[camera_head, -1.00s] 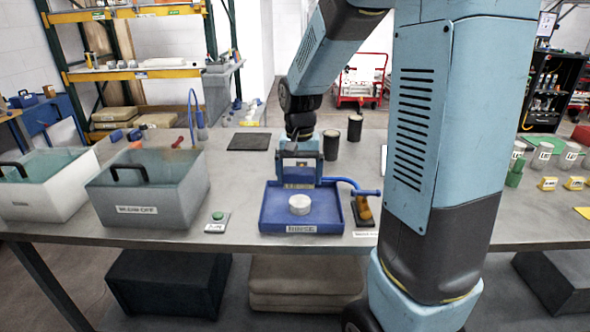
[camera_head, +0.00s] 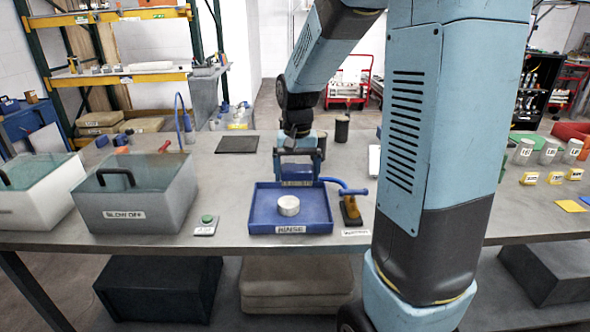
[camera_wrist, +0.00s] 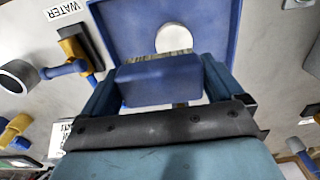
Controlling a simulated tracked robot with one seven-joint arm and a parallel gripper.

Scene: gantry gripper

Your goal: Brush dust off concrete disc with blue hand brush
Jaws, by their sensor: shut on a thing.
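My gripper (camera_head: 297,176) is shut on the blue hand brush (camera_wrist: 158,83), whose blue back fills the space between the two fingers in the wrist view. A strip of pale bristles (camera_wrist: 155,57) shows along its far edge. The pale grey concrete disc (camera_head: 288,205) lies flat in the blue tray (camera_head: 321,219) labelled RINSE. My gripper is over the rear part of the tray, behind the disc. In the wrist view, the bristles overlap the edge of the disc (camera_wrist: 174,38); I cannot tell whether they touch. Dust on the disc is too small to tell.
A blue tap with a yellow-brown base (camera_head: 351,210) stands right of the tray, its pipe reaching over the rim. A dark mat (camera_head: 237,144) lies behind. Small cups (camera_head: 523,152) are at far right.

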